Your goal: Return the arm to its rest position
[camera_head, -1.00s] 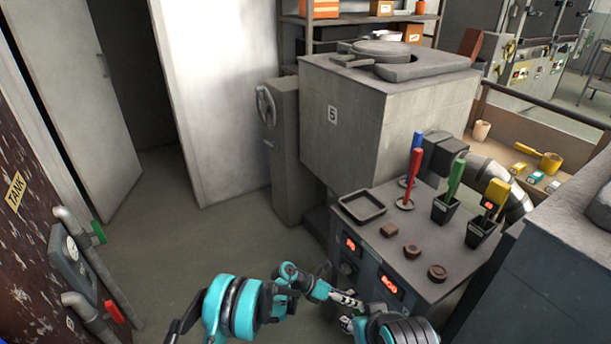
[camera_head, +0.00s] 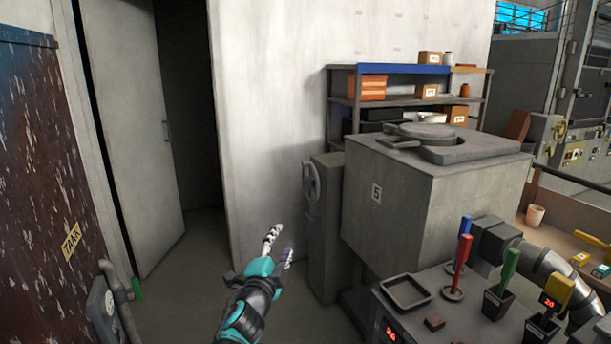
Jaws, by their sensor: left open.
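My left arm, teal and black, comes up from the bottom of the head view. Its gripper (camera_head: 277,249) points up and away, with its two fingers apart. It is empty and held in free space over the floor, left of the grey cabinet with the handwheel (camera_head: 312,181). It touches nothing that I can see. My right gripper is not in view.
The control console (camera_head: 460,325) at the lower right bears an empty dark tray (camera_head: 406,293) and red, blue, green and yellow handles. The grey furnace numbered 5 (camera_head: 400,200) stands behind it. A rusty tank (camera_head: 50,180) is at left. Floor lies between.

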